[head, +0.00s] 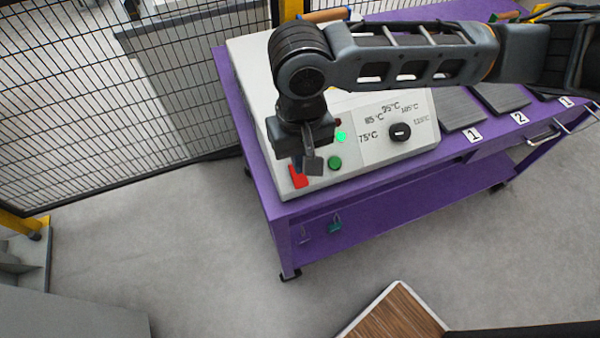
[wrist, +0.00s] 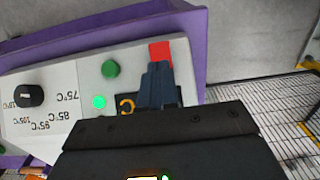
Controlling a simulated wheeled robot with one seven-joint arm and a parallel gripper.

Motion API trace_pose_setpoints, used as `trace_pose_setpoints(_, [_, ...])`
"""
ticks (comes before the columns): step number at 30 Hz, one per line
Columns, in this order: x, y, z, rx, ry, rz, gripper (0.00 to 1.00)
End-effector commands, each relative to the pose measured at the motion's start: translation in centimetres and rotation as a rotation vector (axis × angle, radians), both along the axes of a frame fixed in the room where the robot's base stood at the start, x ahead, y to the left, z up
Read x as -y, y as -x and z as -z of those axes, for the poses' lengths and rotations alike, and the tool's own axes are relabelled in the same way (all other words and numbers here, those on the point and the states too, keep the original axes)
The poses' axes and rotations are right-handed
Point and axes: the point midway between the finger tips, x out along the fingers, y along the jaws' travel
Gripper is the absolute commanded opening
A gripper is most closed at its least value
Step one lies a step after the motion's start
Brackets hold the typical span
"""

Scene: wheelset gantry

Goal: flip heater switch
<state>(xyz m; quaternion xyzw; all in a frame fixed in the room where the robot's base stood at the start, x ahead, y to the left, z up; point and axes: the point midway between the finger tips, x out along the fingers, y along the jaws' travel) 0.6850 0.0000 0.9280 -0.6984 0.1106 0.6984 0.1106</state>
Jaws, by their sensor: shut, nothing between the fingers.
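The heater (head: 385,165) is a pale box on a purple cart. Its panel has a black knob (head: 400,132) among temperature marks, a lit green lamp (head: 341,138), a green button (head: 335,163) and a red switch part (head: 298,177). My gripper (head: 312,168) is shut and empty, right at the red part and partly covering the switch. In the wrist view my fingers (wrist: 157,82) lie over the dark switch base, with their tips by the red part (wrist: 160,52). I cannot tell whether they touch it. The knob (wrist: 29,95) and lit lamp (wrist: 99,102) show to the left.
The purple cart (head: 285,225) carries dark plates with number labels to the right of the heater. A black mesh fence (head: 130,100) stands behind and left. A wooden-topped item (head: 395,320) is at the bottom.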

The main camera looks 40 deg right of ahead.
Motion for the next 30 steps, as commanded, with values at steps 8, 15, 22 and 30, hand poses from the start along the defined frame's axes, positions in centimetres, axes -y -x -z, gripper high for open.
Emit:
trace_pose_setpoints(8, [0.00, 0.00, 0.00, 0.000, 0.000, 0.000, 0.00])
trace_pose_setpoints(15, [0.00, 0.00, 0.00, 0.000, 0.000, 0.000, 0.00])
trace_pose_setpoints(22, [0.00, 0.00, 0.16, 0.000, 0.000, 0.000, 0.00])
trace_pose_setpoints(30, [0.00, 0.00, 0.54, 0.000, 0.000, 0.000, 0.00])
